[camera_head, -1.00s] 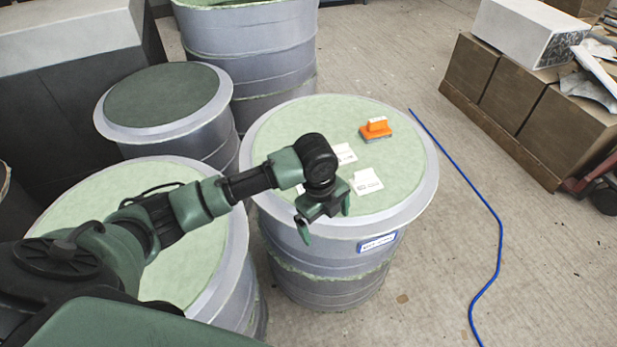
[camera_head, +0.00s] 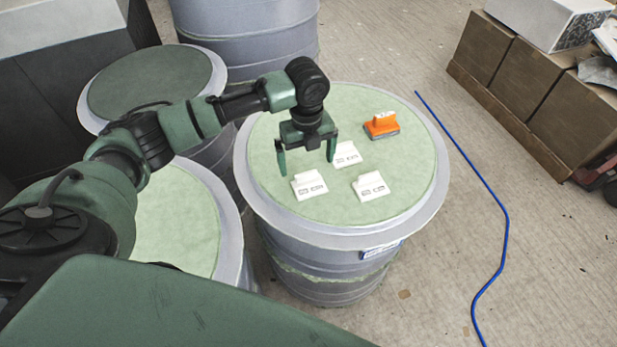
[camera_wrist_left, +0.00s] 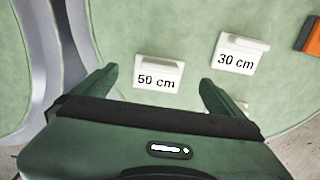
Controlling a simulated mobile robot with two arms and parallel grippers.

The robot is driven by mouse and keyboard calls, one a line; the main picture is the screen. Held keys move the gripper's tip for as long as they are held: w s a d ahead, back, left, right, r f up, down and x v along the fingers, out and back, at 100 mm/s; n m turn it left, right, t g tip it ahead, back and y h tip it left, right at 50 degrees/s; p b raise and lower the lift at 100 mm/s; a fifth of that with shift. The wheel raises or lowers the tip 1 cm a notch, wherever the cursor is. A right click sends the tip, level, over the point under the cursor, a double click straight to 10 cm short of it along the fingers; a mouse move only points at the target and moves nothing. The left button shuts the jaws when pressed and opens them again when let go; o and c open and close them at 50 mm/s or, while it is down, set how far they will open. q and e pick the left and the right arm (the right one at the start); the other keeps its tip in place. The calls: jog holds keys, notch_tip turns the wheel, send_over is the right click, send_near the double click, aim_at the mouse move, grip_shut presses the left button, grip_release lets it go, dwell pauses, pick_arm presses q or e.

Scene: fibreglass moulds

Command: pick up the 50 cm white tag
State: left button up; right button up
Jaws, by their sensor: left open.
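The 50 cm white tag (camera_head: 309,185) lies on the pale green top of a round grey mould (camera_head: 262,205), with a raised white grip along one edge. Its "50 cm" label reads clearly in the left wrist view (camera_wrist_left: 157,82). My left gripper (camera_head: 308,168) is open and empty above this tag, fingers pointing down. In the left wrist view the tag shows between the two fingertips, apart from both. A 30 cm tag (camera_wrist_left: 238,60) lies beside it, farther back in the head view (camera_head: 347,155). A third white tag (camera_head: 371,187) lies to the right, its label unreadable; my gripper partly hides it in the wrist view.
An orange tool (camera_head: 381,125) with a grey base sits on the same mould top, behind the tags. Other round moulds (camera_head: 155,85) stand left and behind. A blue hose (camera_head: 505,215) runs along the floor at right, near brown boxes (camera_head: 520,75).

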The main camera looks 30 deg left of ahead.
aim_at(307, 174)
pick_arm(q)
notch_tip(307, 174, down, 2)
jog(key=shift+s, duration=0.15)
notch_tip(307, 174, down, 4)
jog(key=shift+r+p, duration=0.2)
jog(key=shift+p, duration=0.25)
jog(key=shift+f, duration=0.25)
jog(key=c, duration=1.3)
jog(key=shift+c, duration=0.4)
pick_arm(e)
jog(key=shift+s+d+r, duration=0.15)
jog(key=shift+s+r, duration=0.25)
jog(key=shift+s, duration=0.2)
pick_arm(q)
jog(key=shift+r, duration=0.15)
pick_arm(e)
jog(key=shift+s, duration=0.1)
